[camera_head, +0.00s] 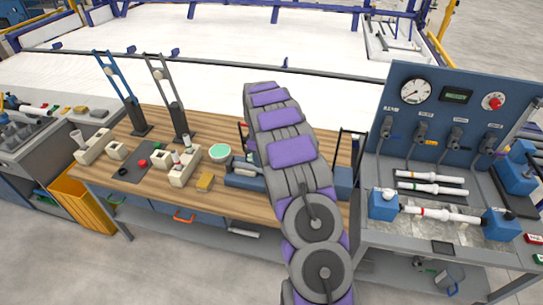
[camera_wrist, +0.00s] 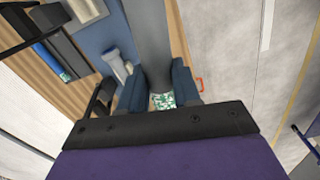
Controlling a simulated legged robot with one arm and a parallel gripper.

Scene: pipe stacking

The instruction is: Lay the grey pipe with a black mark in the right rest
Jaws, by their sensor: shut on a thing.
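My gripper (camera_wrist: 159,80) shows in the wrist view, its two dark blue fingers closed on a plain grey length, seemingly the grey pipe (camera_wrist: 148,35). I see no black mark on that part. In the head view my arm hides the gripper and what it holds. A blue rest base (camera_head: 244,182) with a grey cylinder on it shows just left of my arm. Another blue part (camera_head: 343,183), under a black frame, shows just right of it. I cannot tell which is the right rest. A pale grey cylinder (camera_wrist: 117,64) lies beside the fingers in the wrist view.
A blue gauge panel (camera_head: 450,110) with white pipes stands at the right, close to my arm.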

